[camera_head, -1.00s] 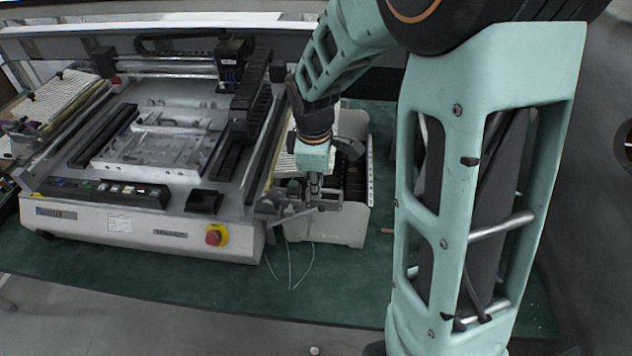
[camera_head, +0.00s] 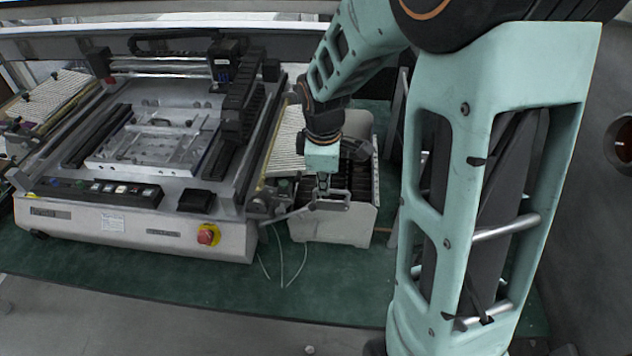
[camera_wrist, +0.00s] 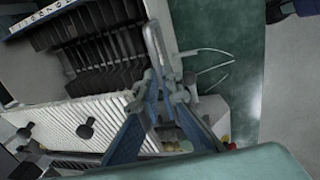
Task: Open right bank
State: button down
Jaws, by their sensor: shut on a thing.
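The right bank is a pale grey box (camera_head: 335,229) with black slots, standing at the right side of the machine. A white ribbed panel (camera_head: 286,140) shows between the machine and my arm. In the wrist view, the ribbed panel (camera_wrist: 75,122) lies at left, with the black slots (camera_wrist: 95,48) above it. A grey metal handle (camera_wrist: 154,42) is at the bank's end. My gripper (camera_head: 322,190) points down at the bank's front. In the wrist view its blue fingers (camera_wrist: 163,92) converge on the handle and are shut on it. The exact contact is partly hidden.
The machine (camera_head: 150,232) fills the left, with a red stop button (camera_head: 207,235) at its front right corner. Thin white cables (camera_head: 282,265) hang between machine and bank. The green table top (camera_head: 190,288) is clear in front. Another ribbed bank (camera_head: 52,96) is at far left.

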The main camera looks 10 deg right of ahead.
jog(key=shift+s+d, duration=0.3)
jog(key=shift+d, duration=0.35)
jog(key=c, duration=2.5)
grip_release()
jog(key=shift+d, duration=0.1)
jog(key=shift+c, duration=0.2)
jog(key=o, duration=0.4)
jog(key=shift+w+a, duration=0.1)
jog(key=shift+a, duration=0.15)
jog(key=shift+o, duration=0.2)
notch_tip(320, 180, up, 12)
jog(key=s, duration=0.2)
jog(key=shift+a+f, duration=0.15)
jog(key=shift+a, duration=0.2)
jog(key=shift+s, duration=0.1)
